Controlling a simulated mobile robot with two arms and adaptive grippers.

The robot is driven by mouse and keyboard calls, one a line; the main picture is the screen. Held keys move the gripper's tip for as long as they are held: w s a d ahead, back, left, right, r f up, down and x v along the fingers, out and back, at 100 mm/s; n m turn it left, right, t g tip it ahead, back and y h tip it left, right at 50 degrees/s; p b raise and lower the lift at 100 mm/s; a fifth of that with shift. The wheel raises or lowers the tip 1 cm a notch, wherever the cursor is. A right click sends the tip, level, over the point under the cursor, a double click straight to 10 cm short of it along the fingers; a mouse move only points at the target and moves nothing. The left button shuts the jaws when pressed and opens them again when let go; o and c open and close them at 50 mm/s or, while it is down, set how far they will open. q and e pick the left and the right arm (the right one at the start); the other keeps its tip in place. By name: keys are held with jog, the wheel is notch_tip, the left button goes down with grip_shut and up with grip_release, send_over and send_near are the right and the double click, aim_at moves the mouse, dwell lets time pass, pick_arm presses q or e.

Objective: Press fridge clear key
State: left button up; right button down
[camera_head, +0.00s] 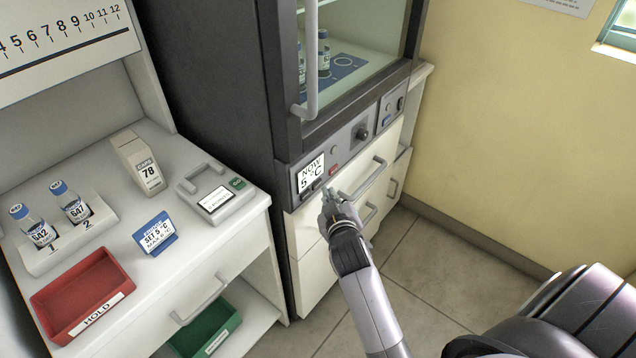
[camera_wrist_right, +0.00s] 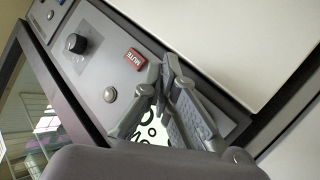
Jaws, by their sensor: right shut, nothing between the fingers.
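The fridge (camera_head: 232,90) has a grey control panel (camera_head: 345,140) below its glass door. The panel carries a display (camera_head: 311,173) reading "NOW 5 °C", with small dark keys just below it. I cannot read a clear label on any key. My right gripper (camera_head: 328,194) is shut and empty, just in front of the panel's lower edge, below and right of the display. In the right wrist view, its fingers (camera_wrist_right: 168,82) cover much of the display (camera_wrist_right: 152,132); contact cannot be told. My left gripper is not in view.
The panel also has a red MUTE key (camera_wrist_right: 134,59), a round button (camera_wrist_right: 110,94) and a dark knob (camera_wrist_right: 75,43). The fridge door handle (camera_head: 311,70) hangs above. White drawers (camera_head: 312,262) lie below. A white bench (camera_head: 205,260) with vials and a red tray (camera_head: 82,292) stands left.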

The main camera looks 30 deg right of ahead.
jog(key=s, duration=0.1)
jog(key=s+d+p, duration=0.1)
jog(key=s, duration=0.1)
jog(key=s+d+p, duration=0.1)
jog(key=shift+s, duration=0.3)
jog(key=shift+a, duration=0.1)
dwell(0.8)
jog(key=s+a+f+g+y, duration=0.2)
jog(key=s+a+f, duration=0.15)
jog(key=f, duration=0.65)
jog(key=s+a+f+n+g+y, duration=0.1)
jog(key=s+a+f+g, duration=0.2)
jog(key=f, duration=0.6)
jog(key=s+a+f+g+y, duration=0.15)
jog(key=s+a+f, duration=0.3)
jog(key=f, duration=0.55)
jog(key=s+f+g, duration=0.2)
jog(key=s+f, duration=0.3)
jog(key=s, duration=0.5)
jog(key=s+d+f+g, duration=0.1)
jog(key=s+f+g, duration=0.1)
jog(key=s+f, duration=0.4)
jog(key=s+f+g, duration=0.2)
jog(key=s+f, duration=0.4)
jog(key=s, duration=0.8)
jog(key=shift+s+d+y, duration=0.35)
jog(key=shift+s+d, duration=0.05)
